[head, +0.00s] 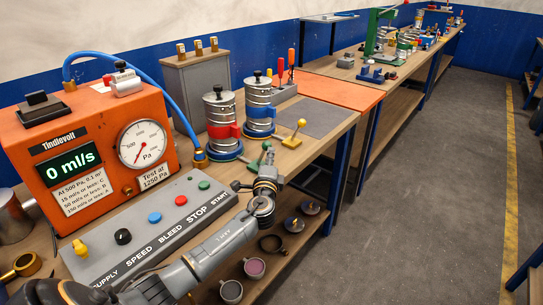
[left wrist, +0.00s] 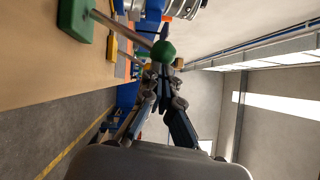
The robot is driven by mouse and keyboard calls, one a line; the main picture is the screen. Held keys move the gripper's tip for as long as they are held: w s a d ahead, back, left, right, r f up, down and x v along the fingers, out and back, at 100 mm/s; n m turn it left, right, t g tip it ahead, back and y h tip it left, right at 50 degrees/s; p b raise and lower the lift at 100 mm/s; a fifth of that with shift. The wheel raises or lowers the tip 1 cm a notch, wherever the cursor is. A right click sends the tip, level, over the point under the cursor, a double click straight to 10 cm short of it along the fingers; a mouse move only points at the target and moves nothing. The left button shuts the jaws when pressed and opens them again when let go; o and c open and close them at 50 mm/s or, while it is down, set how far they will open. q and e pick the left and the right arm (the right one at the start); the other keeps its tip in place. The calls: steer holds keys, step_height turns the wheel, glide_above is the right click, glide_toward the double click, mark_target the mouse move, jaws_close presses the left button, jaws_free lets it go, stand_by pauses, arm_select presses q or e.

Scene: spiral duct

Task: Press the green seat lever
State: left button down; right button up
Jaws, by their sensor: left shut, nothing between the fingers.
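The green seat lever has a green ball knob (head: 266,146) on a thin metal rod that rises at a slant from a green base at the bench's front edge. In the left wrist view its ball (left wrist: 164,51) and rod show large, with the green base (left wrist: 75,18) at top left. My left gripper (head: 268,163) is shut and empty, close to the ball on its near side. In the left wrist view the fingertips (left wrist: 162,70) appear just below the ball. I cannot tell whether they touch. My right gripper is not in view.
A yellow lever (head: 301,123) stands farther along. Stacked metal cylinders with a red clamp (head: 221,132) and a blue clamp (head: 260,112) stand behind the levers. The grey button panel (head: 150,225) and orange tester (head: 90,150) are at left. The aisle floor (head: 430,200) is clear.

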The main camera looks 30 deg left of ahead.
arm_select(q)
steer(key=shift+a+r, duration=0.1)
steer(key=shift+r, duration=0.05)
steer(key=a+r+n+g+h+p, duration=0.1)
steer(key=a+n+p, duration=0.3)
steer(key=a+p, duration=0.4)
steer(key=shift+w+a+r+g+h, duration=0.3)
steer(key=shift+w+r+g+h, duration=0.1)
steer(key=shift+r+g, duration=0.4)
steer(key=shift+r, duration=0.15)
